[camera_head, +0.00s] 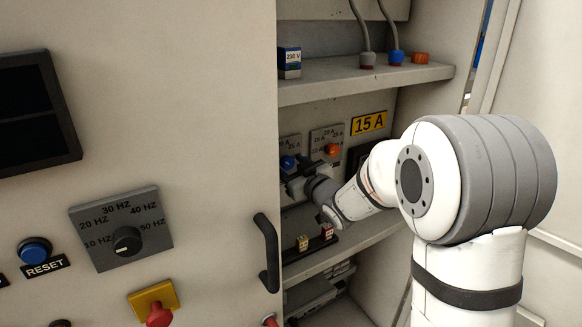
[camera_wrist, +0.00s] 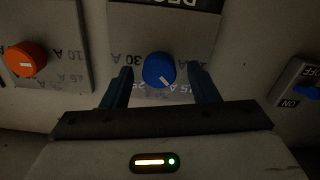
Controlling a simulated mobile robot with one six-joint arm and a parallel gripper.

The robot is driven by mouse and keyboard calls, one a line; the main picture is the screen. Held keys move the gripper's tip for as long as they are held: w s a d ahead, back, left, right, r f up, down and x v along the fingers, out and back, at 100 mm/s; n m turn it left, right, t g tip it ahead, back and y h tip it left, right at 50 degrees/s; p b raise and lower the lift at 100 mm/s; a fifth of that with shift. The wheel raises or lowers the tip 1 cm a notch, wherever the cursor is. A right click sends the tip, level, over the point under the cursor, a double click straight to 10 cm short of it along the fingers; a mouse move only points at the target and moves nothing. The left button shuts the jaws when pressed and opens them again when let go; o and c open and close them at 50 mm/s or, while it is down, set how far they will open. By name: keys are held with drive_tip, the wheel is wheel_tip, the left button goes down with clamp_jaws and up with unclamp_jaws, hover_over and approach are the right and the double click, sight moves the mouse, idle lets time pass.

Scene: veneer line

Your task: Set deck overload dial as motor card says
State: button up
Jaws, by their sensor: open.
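The blue dial (camera_wrist: 159,69) sits on a grey plate (camera_wrist: 199,35) whose dark label reads partly "DEC", upside down in the wrist view. Its white mark points down and right there; the figure it points at is not clear. "30 A" stands left of it; other figures are partly hidden. The blue dial also shows in the head view (camera_head: 288,162). My gripper (camera_wrist: 162,76) is open, one finger on each side of the dial; I cannot tell whether they touch it. A yellow card (camera_head: 369,123) reading "15 A" is on the cabinet's back wall.
An orange dial (camera_head: 332,150) on its own plate is beside the blue one. An ON/OFF switch (camera_wrist: 305,91) is at the wrist view's right. A shelf (camera_head: 350,82) runs above. The cabinet door edge and black handle (camera_head: 267,252) stand left of my arm.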

drive_tip(key=b+v, duration=0.1)
drive_tip(key=v, duration=0.7)
drive_tip(key=shift+b, duration=0.4)
drive_tip(key=shift+w, duration=0.1)
drive_tip(key=s+d+f+m+g+h, duration=0.2)
drive_tip(key=s+d+f+m+h, duration=0.1)
drive_tip(key=s+d+h, duration=0.3)
drive_tip(key=s+d+f+m+g+h, duration=0.2)
drive_tip(key=s+d+m+g+h, duration=0.15)
drive_tip(key=d, duration=0.35)
drive_tip(key=s+f+m+g, duration=0.1)
drive_tip(key=s+f+g, duration=0.1)
drive_tip(key=s, duration=0.7)
drive_tip(key=s+d+f+m+g, duration=0.1)
drive_tip(key=s+g, duration=0.3)
drive_tip(key=s, duration=0.6)
drive_tip(key=shift+f+g, duration=0.35)
drive_tip(key=shift+f, duration=0.3)
